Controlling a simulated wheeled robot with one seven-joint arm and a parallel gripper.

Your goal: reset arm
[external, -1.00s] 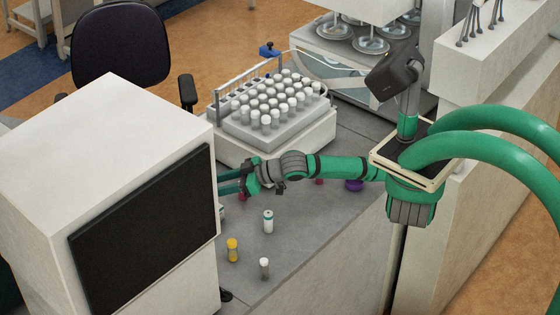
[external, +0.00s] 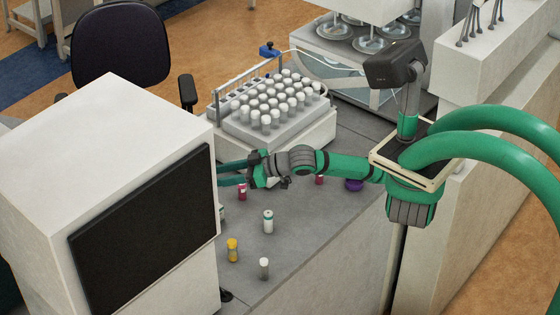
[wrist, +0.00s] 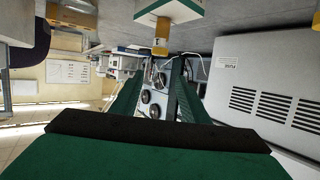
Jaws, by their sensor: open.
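My gripper (external: 222,173) reaches left over the bench beside the large white machine with the dark panel, with its fingertips near or behind that machine's edge. In the wrist view my gripper (wrist: 157,75) shows two green fingers spread apart with nothing held between them. My arm (external: 345,166) stretches roughly level from the column on the right. A red vial (external: 242,191) stands on the bench just below the gripper in the picture, apart from the fingers as far as I can tell.
A rack of white-capped vials (external: 240,128) stands behind the arm. A white bottle (external: 268,222), a yellow vial (external: 232,250), a grey-white vial (external: 264,268), another red vial (external: 319,180) and a purple item (external: 354,185) are on the bench. The white machine (external: 120,120) bounds the left.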

